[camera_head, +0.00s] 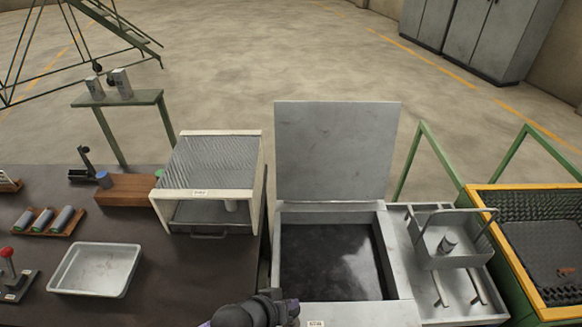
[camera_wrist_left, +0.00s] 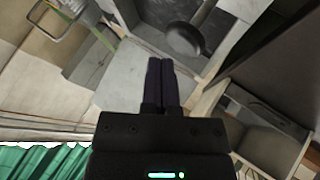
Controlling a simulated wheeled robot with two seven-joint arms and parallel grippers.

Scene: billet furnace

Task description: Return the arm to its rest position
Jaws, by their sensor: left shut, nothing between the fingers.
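My left gripper (camera_head: 290,309) is at the bottom middle of the head view, at the front edge of the open tank (camera_head: 282,255). Only a small dark part of the gripper and wrist shows there. In the left wrist view the two dark fingers (camera_wrist_left: 161,75) lie together, shut and empty. The tank's interior with a dark rounded shape (camera_wrist_left: 186,40) lies beyond the fingertips; I cannot tell what the shape is. My right gripper is not in view.
The tank's lid (camera_head: 336,150) stands upright. A white-framed box (camera_head: 210,190) is left of it, then a metal tray (camera_head: 95,270) and a rack of cylinders (camera_head: 45,222). A wire-handled basket (camera_head: 450,245) and a yellow-edged bin (camera_head: 540,300) are right.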

